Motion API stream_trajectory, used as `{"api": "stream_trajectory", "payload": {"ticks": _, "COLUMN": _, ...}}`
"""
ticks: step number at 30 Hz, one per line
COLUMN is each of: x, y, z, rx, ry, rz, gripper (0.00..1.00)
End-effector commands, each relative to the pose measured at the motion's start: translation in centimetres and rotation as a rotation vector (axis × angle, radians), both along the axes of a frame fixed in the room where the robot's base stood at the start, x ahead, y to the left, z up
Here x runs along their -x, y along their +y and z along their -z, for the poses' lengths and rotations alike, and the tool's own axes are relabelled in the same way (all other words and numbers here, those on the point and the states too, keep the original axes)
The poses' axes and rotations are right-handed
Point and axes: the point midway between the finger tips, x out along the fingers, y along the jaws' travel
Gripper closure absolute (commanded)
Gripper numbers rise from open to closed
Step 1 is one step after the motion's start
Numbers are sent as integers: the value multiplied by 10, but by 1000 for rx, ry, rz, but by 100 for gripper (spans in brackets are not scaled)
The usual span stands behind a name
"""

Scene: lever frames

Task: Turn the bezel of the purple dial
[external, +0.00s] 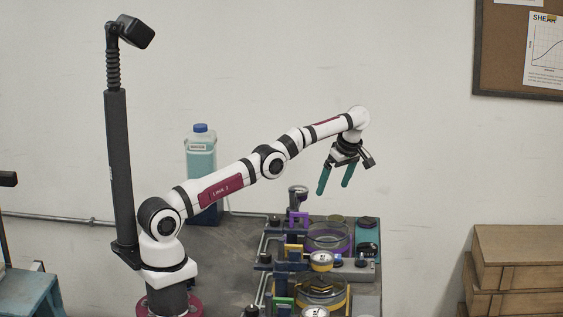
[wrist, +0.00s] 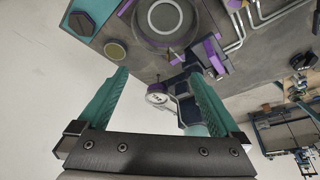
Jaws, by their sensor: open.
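The purple dial (external: 328,240) is a round fixture with a purple ring and a clear, glass-like rim, on the bench's right part in the external view. In the wrist view the purple dial (wrist: 140,28) is at top centre, its grey round middle facing me and its top cut off by the frame edge. My gripper (external: 334,189) hangs above the dial, clearly apart from it, with two teal fingers spread and nothing between them. In the wrist view my gripper (wrist: 158,76) is open, its fingertips just below the dial in the picture.
A purple bracket (wrist: 214,55) stands beside the dial. A teal block (external: 367,236) lies to its right, and a yellow dial (external: 322,292) sits in front. A white gauge (external: 321,259) stands between them. A teal-liquid bottle (external: 201,160) stands at the back left. Air around my gripper is clear.

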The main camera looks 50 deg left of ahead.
Motion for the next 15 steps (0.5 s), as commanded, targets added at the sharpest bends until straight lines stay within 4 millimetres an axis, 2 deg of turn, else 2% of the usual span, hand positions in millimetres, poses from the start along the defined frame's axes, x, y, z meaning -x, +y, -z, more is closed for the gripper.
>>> {"api": "stream_trajectory", "payload": {"ticks": 2, "x": 1, "y": 15, "z": -9, "rx": 51, "ry": 32, "rz": 112, "gripper": 0}}
{"api": "stream_trajectory", "payload": {"ticks": 5, "x": 6, "y": 46, "z": -30, "rx": 158, "ry": 69, "rz": 415, "gripper": 0}}
{"api": "stream_trajectory", "payload": {"ticks": 8, "x": 19, "y": 80, "z": -53, "rx": 215, "ry": 55, "rz": 780, "gripper": 0}}
{"api": "stream_trajectory", "payload": {"ticks": 12, "x": 46, "y": 119, "z": -81, "rx": 156, "ry": -4, "rz": 1209, "gripper": 0}}
{"api": "stream_trajectory", "payload": {"ticks": 15, "x": 62, "y": 137, "z": -93, "rx": 72, "ry": -23, "rz": 1402, "gripper": 0}}
